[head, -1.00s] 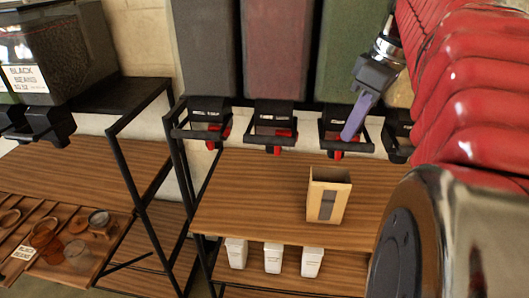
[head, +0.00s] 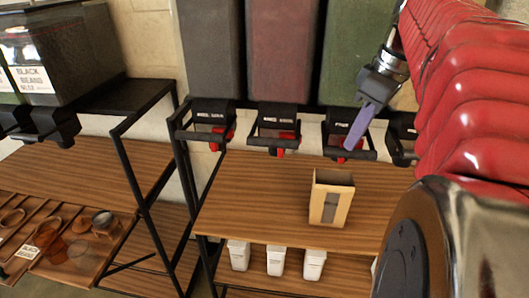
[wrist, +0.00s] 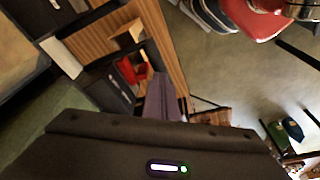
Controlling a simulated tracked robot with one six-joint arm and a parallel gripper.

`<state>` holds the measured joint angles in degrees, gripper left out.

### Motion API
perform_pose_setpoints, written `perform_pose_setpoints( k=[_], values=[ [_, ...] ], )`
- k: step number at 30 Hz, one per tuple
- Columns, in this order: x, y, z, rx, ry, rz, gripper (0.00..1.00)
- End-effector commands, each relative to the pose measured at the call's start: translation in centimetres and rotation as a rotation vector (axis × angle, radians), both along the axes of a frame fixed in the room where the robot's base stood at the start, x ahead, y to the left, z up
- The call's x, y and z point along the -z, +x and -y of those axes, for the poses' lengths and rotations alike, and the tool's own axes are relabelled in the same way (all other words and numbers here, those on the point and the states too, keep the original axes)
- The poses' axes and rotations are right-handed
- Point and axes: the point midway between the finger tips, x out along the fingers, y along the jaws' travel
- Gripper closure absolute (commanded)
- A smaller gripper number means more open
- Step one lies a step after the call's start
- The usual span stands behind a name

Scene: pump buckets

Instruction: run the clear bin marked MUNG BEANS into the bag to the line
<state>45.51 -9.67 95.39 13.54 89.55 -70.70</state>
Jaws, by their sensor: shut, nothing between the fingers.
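The green-filled bin (head: 361,55) is third in the row in the head view. Its lettering is too small to read, so I cannot confirm that it says MUNG BEANS. Its black outlet frame has a red part (head: 358,144) at the front. My gripper (head: 352,143) is shut and empty, its purple fingers pointing down at this outlet; whether they touch the red part is unclear. A tan paper bag (head: 331,199) with a dark window strip stands upright and open-topped on the shelf below. Its fill line and contents cannot be made out. The wrist view shows the purple fingers (wrist: 161,97) near a red part (wrist: 130,70).
A grey bin (head: 209,48) and a dark red bin (head: 284,52) hang to the left, with similar outlets. Several white containers (head: 275,260) stand on the lower shelf. A BLACK BEANS bin (head: 60,45) is at far left. The shelf (head: 250,195) left of the bag is clear.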

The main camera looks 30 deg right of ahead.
Motion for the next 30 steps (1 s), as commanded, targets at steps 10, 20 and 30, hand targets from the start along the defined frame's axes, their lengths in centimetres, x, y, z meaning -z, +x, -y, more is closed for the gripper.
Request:
perform_pose_setpoints(
  k=[10,20,30],
  values=[
    [0.5,0.0,0.0,0.000,0.002,-0.002,1.00],
    [0.9,0.0,0.0,0.000,0.001,0.000,1.00],
    [1.4,0.1,0.1,0.001,0.001,-0.001,1.00]
  ],
)
